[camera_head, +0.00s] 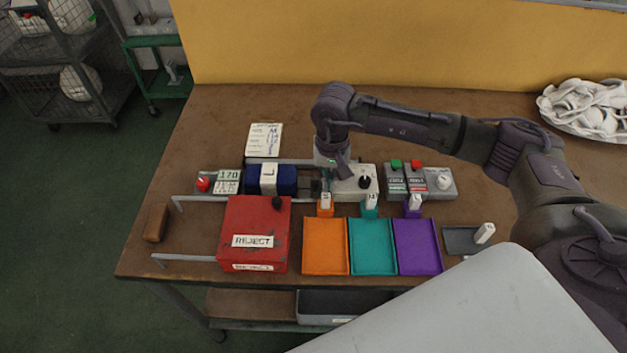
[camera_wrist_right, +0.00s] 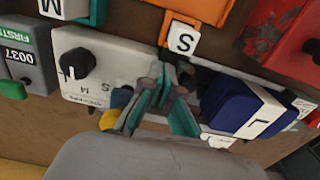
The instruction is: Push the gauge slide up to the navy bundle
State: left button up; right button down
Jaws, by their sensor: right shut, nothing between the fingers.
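The navy bundle (camera_head: 286,180), wrapped in a white band marked L, lies in the gauge between the 170 display and a white knob box. It also shows in the right wrist view (camera_wrist_right: 231,103). A dark part (camera_head: 307,187), apparently the gauge slide, sits just right of the bundle; the arm and fingers partly hide this area, so I cannot tell whether they touch. My right gripper (camera_head: 329,184) is shut and empty, pointing down between this dark part and the knob box. Its fingers (camera_wrist_right: 169,82) fill the middle of the wrist view. My left gripper is out of view.
The knob box (camera_head: 353,189) stands close on the gripper's right. A red REJECT box (camera_head: 240,222) and orange (camera_head: 325,252), teal (camera_head: 372,252) and purple (camera_head: 417,252) trays lie in front.

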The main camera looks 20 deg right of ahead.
jog(key=shift+s+d+r+p, duration=0.15)
jog(key=shift+r+p, duration=0.1)
jog(key=shift+r, duration=0.3)
jog(key=shift+d+r+p, duration=0.1)
jog(key=shift+r+p, duration=0.15)
jog(key=shift+r, duration=0.25)
jog(key=shift+r+p, duration=0.95)
jog(key=shift+r, duration=1.3)
jog(key=shift+f, duration=0.1)
